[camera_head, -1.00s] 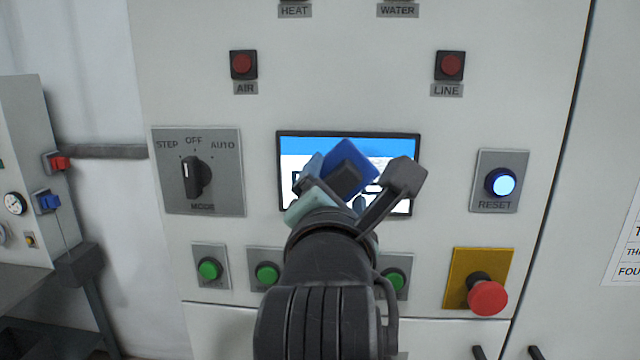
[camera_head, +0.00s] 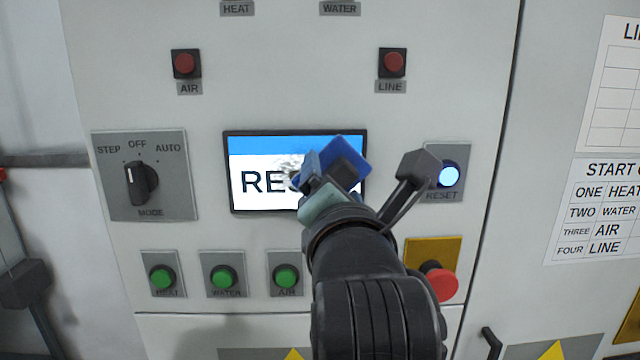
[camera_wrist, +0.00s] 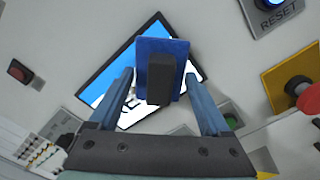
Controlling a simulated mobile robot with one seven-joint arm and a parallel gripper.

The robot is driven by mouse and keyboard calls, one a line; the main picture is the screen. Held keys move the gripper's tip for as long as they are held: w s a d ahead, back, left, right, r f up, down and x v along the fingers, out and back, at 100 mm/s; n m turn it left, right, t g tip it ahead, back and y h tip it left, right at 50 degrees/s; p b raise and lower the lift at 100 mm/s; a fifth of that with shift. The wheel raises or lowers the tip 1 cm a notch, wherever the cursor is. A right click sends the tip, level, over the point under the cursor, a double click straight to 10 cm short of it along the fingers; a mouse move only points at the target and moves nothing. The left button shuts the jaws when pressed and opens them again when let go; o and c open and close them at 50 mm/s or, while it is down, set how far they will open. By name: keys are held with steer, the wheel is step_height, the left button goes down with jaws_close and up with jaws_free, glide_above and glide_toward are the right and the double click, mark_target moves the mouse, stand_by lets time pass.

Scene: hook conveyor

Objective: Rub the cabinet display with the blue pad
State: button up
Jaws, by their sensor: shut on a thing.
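The cabinet display (camera_head: 262,182) is a dark-framed screen with a blue top band and large black letters starting "RE" on white. A grey smudge shows on it beside the pad. My gripper (camera_head: 322,180) is in front of the display's right half and hides part of the text. It is shut on the dark handle of the blue pad (camera_head: 345,160). In the wrist view the blue pad (camera_wrist: 181,50) lies in front of the display (camera_wrist: 119,68), with its dark handle between my fingers (camera_wrist: 160,92). Whether the pad touches the screen is hard to tell.
Right of the display are the lit RESET button (camera_head: 449,174) and a red mushroom button (camera_head: 440,283) on a yellow plate. The MODE knob (camera_head: 141,186) is at left. Green buttons (camera_head: 223,277) sit below, and red lamps (camera_head: 186,63) above.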

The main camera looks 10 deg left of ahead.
steer(key=shift+w+d, duration=0.2)
steer(key=shift+d, duration=0.45)
steer(key=shift+w+d, duration=0.2)
steer(key=shift+d, duration=0.45)
steer(key=shift+a, duration=0.1)
steer(key=shift+s+a, duration=0.55)
steer(key=shift+a, duration=1.2)
steer(key=shift+s+a, duration=0.5)
steer(key=shift+a, duration=1.3)
steer(key=shift+s+a, duration=0.55)
steer(key=shift+a, duration=1.2)
steer(key=shift+v, duration=3)
steer(key=v, duration=0.3)
